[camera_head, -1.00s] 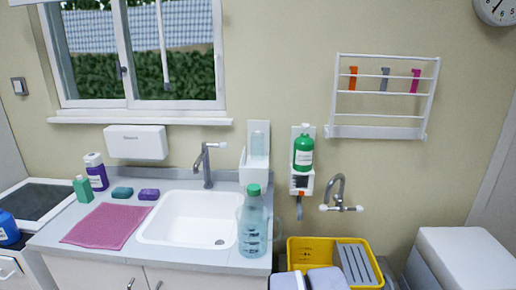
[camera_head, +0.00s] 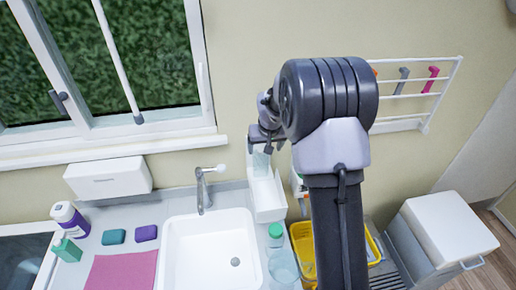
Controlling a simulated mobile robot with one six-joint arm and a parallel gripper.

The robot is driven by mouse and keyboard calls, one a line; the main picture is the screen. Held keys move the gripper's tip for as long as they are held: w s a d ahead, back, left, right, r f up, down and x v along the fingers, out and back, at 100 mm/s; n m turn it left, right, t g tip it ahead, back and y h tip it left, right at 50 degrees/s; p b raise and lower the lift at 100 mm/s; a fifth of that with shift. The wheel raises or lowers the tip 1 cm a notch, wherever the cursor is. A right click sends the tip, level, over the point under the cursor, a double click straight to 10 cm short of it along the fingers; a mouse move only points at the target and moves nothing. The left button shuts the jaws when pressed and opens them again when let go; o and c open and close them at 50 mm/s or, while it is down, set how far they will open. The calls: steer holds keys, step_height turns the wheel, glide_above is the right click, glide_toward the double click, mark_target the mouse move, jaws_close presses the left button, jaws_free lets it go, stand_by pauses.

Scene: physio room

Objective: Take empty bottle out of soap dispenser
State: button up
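The white wall-mounted soap dispenser (camera_head: 267,197) hangs behind the sink's right edge. A pale, clear bottle (camera_head: 261,164) stands in it, with its upper part hidden by my gripper. My gripper (camera_head: 266,143) is at the top of the dispenser, over or just in front of the bottle. Its fingers are small and partly covered by my own arm, so I cannot tell whether they are open, shut or touching the bottle.
A large clear bottle with a green cap (camera_head: 276,232) stands on the counter right of the sink (camera_head: 210,250). A tap (camera_head: 203,187) rises left of the dispenser. A yellow crate (camera_head: 303,245) is lower right. My arm hides most of the second dispenser.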

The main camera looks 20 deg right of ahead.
mark_target(262, 156)
steer(key=x, duration=0.8)
steer(key=shift+w+f, duration=0.2)
steer(key=shift+f, duration=0.4)
steer(key=x, duration=0.2)
steer(key=p+x, duration=0.1)
steer(key=x, duration=0.1)
steer(key=shift+w+a+f, duration=0.15)
steer(key=shift+w+f, duration=0.1)
steer(key=shift+w, duration=0.25)
steer(key=shift+s+r, duration=0.2)
steer(key=shift+s, duration=0.05)
steer(key=shift+c, duration=0.7)
steer(key=shift+w, duration=0.1)
steer(key=c, duration=1.3)
